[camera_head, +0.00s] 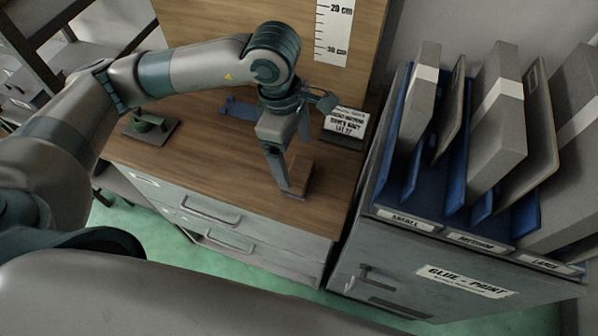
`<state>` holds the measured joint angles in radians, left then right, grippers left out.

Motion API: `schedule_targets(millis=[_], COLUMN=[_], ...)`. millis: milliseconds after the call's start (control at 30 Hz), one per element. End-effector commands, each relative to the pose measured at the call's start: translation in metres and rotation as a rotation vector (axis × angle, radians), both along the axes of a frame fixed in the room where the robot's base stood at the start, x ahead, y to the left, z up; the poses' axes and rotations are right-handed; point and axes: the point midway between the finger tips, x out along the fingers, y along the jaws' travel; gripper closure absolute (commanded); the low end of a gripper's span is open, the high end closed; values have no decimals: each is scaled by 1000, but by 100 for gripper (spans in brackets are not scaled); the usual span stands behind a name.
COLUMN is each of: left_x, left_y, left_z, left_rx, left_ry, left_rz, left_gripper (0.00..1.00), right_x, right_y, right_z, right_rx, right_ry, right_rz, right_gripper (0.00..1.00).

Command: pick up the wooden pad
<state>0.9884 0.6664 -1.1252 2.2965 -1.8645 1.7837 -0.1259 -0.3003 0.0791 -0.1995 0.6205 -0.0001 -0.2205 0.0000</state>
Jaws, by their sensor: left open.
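The wooden pad (301,173) is a small brown block on the wooden top of the drawer cabinet, near its right front part. My left gripper (290,184) reaches down from above at the pad, with its jaws open. One long finger is seen beside the pad's left side. The other finger is hard to make out, and I cannot tell whether the gripper touches the pad. My right gripper is not in view.
A blue rack (382,150) with grey upright panels stands on a grey cabinet (400,262) at the right. A dark block with a label card (346,121) is behind the pad. A green-grey fixture (150,128) and a blue piece (238,109) lie left and back.

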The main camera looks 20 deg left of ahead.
Motion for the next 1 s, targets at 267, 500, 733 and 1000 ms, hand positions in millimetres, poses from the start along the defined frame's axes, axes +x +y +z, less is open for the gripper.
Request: schedule_targets(millis=[267, 500, 733, 1000], left_x=[0, -1, -1, -1], left_y=[0, -3, -7, -9], left_z=[0, -11, -37, -52], left_rx=[0, 1, 1, 0], left_ry=[0, 3, 4, 0], left_rz=[0, 2, 2, 1], left_gripper=[14, 14, 14, 14], right_x=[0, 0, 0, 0], right_y=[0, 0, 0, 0], right_z=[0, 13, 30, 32], right_rx=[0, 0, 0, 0], right_ry=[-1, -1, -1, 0], right_rz=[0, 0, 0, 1], right_gripper=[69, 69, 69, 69])
